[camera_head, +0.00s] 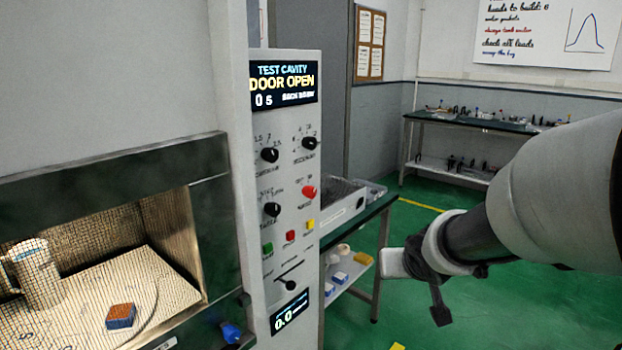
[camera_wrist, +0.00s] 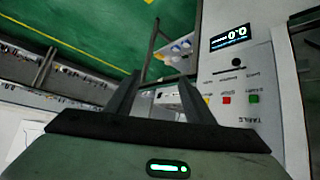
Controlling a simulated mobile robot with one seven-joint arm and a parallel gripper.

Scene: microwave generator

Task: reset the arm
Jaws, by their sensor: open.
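My arm reaches in from the right side of the head view, and my gripper (camera_head: 418,285) hangs in free space to the right of the control panel (camera_head: 290,180). In the wrist view my gripper (camera_wrist: 158,90) shows two dark fingers spread apart with nothing between them. The control panel also shows in the wrist view (camera_wrist: 240,75), upside down, to the right of the fingers. The panel's display reads "DOOR OPEN". No contact between my gripper and the panel shows.
The lit cavity (camera_head: 170,235) at left holds a cylinder (camera_head: 36,272) and a small blue block with a brown top (camera_head: 121,316). A green-topped table (camera_head: 375,215) with a shelf stands behind my gripper. A workbench (camera_head: 470,124) is at the back. Green floor (camera_head: 520,310) is open at right.

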